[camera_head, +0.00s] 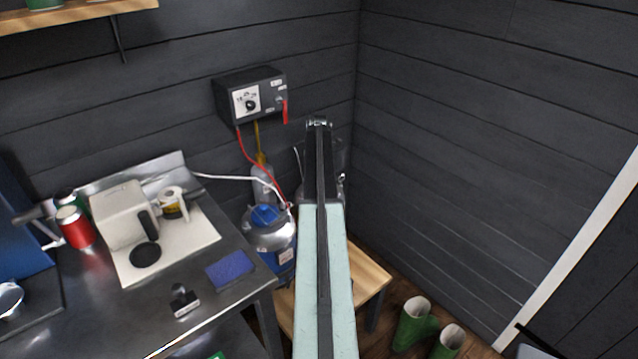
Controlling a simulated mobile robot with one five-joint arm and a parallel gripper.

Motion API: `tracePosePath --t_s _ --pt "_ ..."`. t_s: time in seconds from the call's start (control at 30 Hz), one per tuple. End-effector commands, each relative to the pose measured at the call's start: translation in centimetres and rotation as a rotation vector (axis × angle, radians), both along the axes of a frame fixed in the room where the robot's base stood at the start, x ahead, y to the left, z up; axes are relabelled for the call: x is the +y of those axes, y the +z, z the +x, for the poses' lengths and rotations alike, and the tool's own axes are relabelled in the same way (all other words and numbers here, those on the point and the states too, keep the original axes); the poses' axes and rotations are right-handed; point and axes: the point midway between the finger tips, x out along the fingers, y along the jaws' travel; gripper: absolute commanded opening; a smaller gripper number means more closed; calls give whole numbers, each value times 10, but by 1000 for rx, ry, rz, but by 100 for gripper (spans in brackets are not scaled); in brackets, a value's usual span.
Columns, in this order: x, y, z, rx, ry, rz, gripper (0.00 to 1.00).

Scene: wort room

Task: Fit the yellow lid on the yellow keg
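I see no yellow keg or yellow lid clearly in this view. A steel keg with a blue top and blue lower band (270,238) stands on a low wooden stand, left of my arm. Part of another metallic vessel (341,186) shows just right of my arm; my arm hides most of it, so I cannot tell its colour marking. My gripper (318,122) is at the far end of my raised arm, in front of the back corner. It is seen from behind and small, so its fingers and anything in them cannot be made out.
A control box (250,96) with red and yellow lines hangs on the wall. Green boots (413,325) stand on the floor at right.

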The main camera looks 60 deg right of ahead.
Motion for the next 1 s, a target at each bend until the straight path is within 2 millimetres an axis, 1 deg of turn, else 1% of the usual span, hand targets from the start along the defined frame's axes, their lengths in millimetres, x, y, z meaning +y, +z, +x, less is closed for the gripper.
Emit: tracePosePath --t_s 0.43,0.47,0.5,0.87,1.0 --pt "0 -1 0 0 0 0 36" --pt "0 -1 0 0 0 0 94" --pt "0 -1 0 0 0 0 100" --pt "0 0 0 0 1 0 100" --pt "0 7 0 0 1 0 100"
